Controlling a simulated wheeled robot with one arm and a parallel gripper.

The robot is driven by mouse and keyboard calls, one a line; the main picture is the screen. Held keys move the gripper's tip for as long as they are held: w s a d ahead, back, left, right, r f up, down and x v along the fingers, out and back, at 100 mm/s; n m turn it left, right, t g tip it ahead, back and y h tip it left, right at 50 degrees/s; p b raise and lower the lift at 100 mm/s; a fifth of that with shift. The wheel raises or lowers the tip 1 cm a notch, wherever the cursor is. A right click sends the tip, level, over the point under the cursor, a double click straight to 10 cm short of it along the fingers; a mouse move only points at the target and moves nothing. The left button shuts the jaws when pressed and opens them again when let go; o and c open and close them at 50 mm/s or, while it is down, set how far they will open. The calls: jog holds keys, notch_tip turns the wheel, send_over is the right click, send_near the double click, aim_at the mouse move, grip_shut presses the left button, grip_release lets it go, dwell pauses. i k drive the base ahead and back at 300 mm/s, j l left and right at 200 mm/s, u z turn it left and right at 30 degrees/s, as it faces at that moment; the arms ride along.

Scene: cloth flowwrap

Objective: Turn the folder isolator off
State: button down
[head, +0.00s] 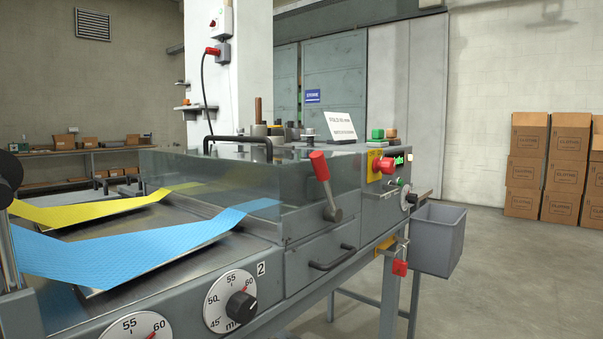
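The folder is a grey machine with a clear guard (250,185) over its bed. On the white pillar behind it, a white box with a small red switch (213,23) looks like an isolator; its switch position is too small to read. A red plug (213,51) with a black cable sits just below it. A black rotary knob (411,198) is lower right. My gripper is not in view.
A red-handled lever (320,166) stands at the guard's front corner. Blue (130,248) and yellow (90,208) cloth strips run into the machine. A grey bin (437,240) hangs at its right end. Cartons (525,165) stand at far right; the floor before them is clear.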

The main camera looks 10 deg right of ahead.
aim_at(387, 165)
jog(key=i+l+z, duration=0.1)
jog(key=l, duration=0.3)
jog(key=i+l, duration=0.15)
jog(key=l, duration=0.2)
jog(key=i+l+z, duration=0.15)
jog(key=l, duration=0.25)
